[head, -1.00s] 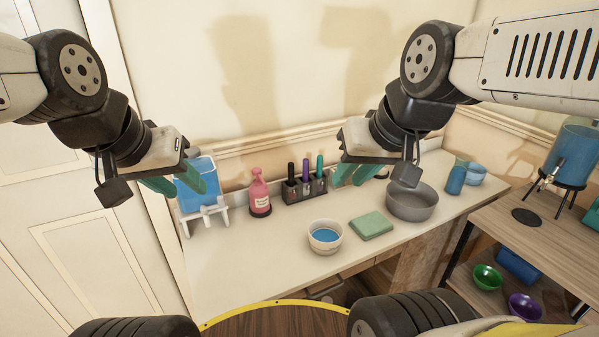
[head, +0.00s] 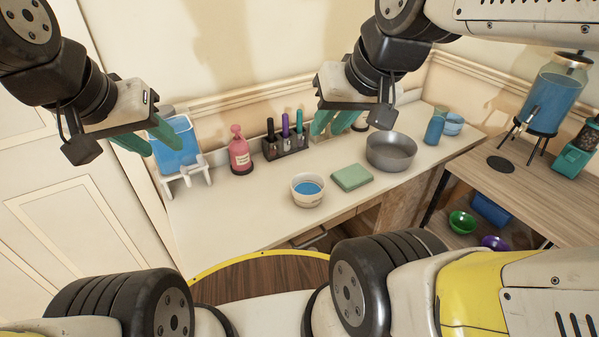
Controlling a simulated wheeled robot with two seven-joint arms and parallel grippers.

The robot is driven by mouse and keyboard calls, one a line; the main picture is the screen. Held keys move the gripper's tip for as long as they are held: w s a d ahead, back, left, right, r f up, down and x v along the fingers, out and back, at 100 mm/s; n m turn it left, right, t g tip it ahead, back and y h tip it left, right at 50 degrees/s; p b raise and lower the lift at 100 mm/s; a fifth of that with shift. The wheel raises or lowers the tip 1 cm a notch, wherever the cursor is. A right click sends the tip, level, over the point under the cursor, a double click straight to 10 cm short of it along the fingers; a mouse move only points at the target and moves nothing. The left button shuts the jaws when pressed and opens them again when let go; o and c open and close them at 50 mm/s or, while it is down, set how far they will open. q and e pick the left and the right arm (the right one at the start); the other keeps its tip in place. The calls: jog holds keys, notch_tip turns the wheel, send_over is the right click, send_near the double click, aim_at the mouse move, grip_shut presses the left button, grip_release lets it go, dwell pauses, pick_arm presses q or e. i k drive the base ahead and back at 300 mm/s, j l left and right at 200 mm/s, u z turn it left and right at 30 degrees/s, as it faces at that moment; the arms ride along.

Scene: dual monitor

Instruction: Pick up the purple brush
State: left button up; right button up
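The purple brush (head: 285,127) stands upright in the dark holder (head: 286,146) at the back of the white table. A black brush (head: 270,129) stands to its left and a teal brush (head: 299,123) to its right. My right gripper (head: 332,124), with teal fingers, hangs just right of the holder in the picture and holds nothing visible. My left gripper (head: 140,143) is at the left, in front of the blue container, with its teal fingers apart and nothing visible between them. The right fingers appear apart, partly hidden by the gripper body.
A pink bottle (head: 240,152) stands left of the holder, beside a blue container (head: 176,144) on a white stand. A bowl of blue liquid (head: 308,190), a green sponge (head: 351,177) and a grey bowl (head: 391,154) sit further right. The table's front left is clear.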

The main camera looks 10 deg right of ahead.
aim_at(286, 125)
jog(key=i+l+u, duration=0.15)
jog(key=u, duration=0.25)
jog(key=i+l+u, duration=0.1)
jog(key=l+u, duration=0.15)
jog(key=u, duration=0.2)
jog(key=l+u, duration=0.25)
jog(key=u, duration=0.15)
